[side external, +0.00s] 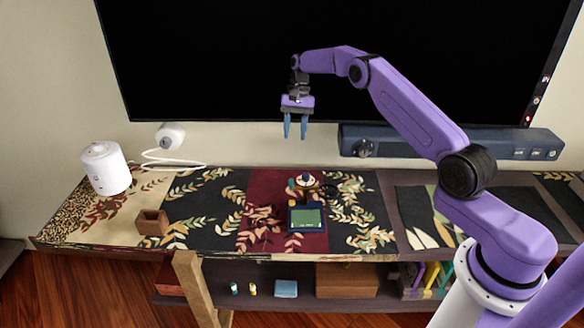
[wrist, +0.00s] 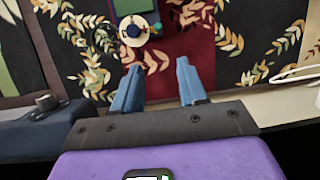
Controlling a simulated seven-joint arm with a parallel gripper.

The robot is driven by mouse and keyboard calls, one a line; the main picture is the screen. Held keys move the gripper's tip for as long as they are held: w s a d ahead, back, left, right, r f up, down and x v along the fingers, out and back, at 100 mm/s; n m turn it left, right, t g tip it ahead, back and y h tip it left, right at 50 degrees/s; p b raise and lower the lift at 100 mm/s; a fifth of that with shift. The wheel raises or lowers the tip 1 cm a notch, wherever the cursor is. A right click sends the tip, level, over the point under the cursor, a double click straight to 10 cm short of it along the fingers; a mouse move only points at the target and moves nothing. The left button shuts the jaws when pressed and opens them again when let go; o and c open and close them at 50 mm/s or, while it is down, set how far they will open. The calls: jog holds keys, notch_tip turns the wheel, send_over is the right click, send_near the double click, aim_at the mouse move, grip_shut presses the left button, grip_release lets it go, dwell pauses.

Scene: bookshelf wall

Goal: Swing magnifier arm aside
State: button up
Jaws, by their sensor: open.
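The magnifier stand (side external: 306,181) is a small round pale piece with a blue knob, on the dark red middle of the patterned cloth. A thin dark ring (side external: 328,190) beside it on the right looks like the lens, but it is too small to be sure. A dark blue tray with a green panel (side external: 306,219) lies just in front. The stand's round top also shows at the upper edge of the wrist view (wrist: 133,30). My gripper (side external: 295,132) is open and empty, pointing down well above and behind the stand. Both blue fingers show apart in the wrist view (wrist: 158,82).
A large black screen (side external: 230,60) and a dark blue soundbar (side external: 480,143) stand behind. A white cylinder (side external: 105,168), a small brown box (side external: 152,222) and a white device with a cable (side external: 170,137) are at the left. The cloth between box and stand is clear.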

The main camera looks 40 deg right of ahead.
aim_at(290, 180)
jog(key=s+a+r+n+t+h, duration=0.1)
jog(key=s+a+r+n+h, duration=0.15)
jog(key=n, duration=0.75)
jog(key=s+a+r+n+t+h, duration=0.1)
jog(key=a+n, duration=0.2)
jog(key=n, duration=0.8)
jog(key=shift+y, duration=0.25)
notch_tip(290, 180, down, 17)
jog(key=shift+d+f, duration=0.1)
jog(key=shift+f, duration=0.1)
jog(key=shift+s, duration=0.1)
grip_shut()
